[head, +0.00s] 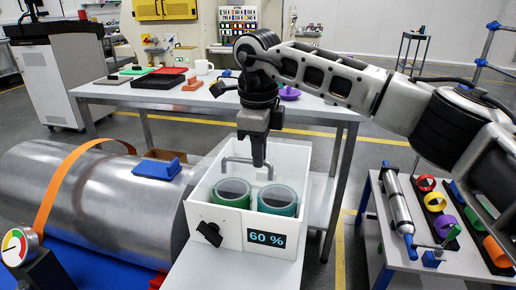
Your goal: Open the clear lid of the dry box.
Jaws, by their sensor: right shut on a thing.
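The dry box (222,226) is a white open-looking box in the middle of the head view, with a "60 %" display (268,238) on its front. Its clear lid is hard to make out. A grey bar handle (240,160) stands over the box top, and the lid looks closed. Two green-teal rolls, one on the left (232,194) and one on the right (277,201), show inside. My right gripper (259,160) points down from above and is shut on the right part of the handle. Its fingertips partly hide the bar. My left gripper is not in view.
A black knob (209,233) is on the box front. A large metal cylinder (85,205) with an orange strap lies at left. A cart (440,262) with coloured rings stands at right. Behind is a table (150,92) with trays and a white mug (203,67).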

